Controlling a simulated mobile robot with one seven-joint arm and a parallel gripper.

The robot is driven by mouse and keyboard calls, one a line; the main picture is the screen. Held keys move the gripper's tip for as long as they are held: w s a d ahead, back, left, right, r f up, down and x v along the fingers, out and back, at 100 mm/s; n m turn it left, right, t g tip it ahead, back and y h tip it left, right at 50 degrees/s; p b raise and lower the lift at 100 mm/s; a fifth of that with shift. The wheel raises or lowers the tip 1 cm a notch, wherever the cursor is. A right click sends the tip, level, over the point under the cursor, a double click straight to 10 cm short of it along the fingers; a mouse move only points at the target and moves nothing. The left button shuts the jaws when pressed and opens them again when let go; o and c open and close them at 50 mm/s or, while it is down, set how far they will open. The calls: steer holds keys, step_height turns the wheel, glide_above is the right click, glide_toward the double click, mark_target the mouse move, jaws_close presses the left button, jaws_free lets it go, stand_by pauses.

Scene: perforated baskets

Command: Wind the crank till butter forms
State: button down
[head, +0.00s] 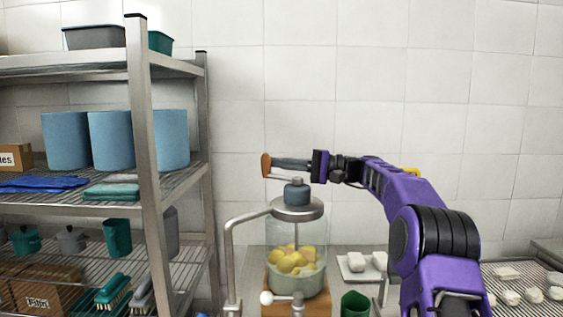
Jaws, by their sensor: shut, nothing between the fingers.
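A glass churn jar (312,235) stands upright on a wooden base at the lower middle. It has a metal lid with a dark hub (297,194) on top. Yellow lumps (290,262) are inside, above a paler lower part. A thin crank arm (288,177) runs left above the hub to an upright brown wooden knob (266,165). My gripper (276,162) reaches in from the right, level with the knob, its fingers shut and empty. The fingertips end at or just behind the knob; I cannot tell whether they touch it.
A bent metal pipe (231,255) stands left of the jar. A metal rack (143,140) with blue canisters (110,140) fills the left side. A white plate (362,268) with white blocks and a green cup (355,304) are right of the jar. Open space lies above the churn.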

steer(key=shift+s+a+n+g, duration=0.25)
steer(key=shift+n+g, duration=0.25)
steer(key=shift+g, duration=0.3)
steer(key=shift+s+a+p, duration=0.15)
steer(key=shift+a+p, duration=0.1)
steer(key=shift+p, duration=0.1)
steer(key=shift+s+a+n+g, duration=0.3)
steer(key=shift+n+g, duration=0.4)
steer(key=shift+g, duration=0.3)
steer(key=shift+d, duration=0.15)
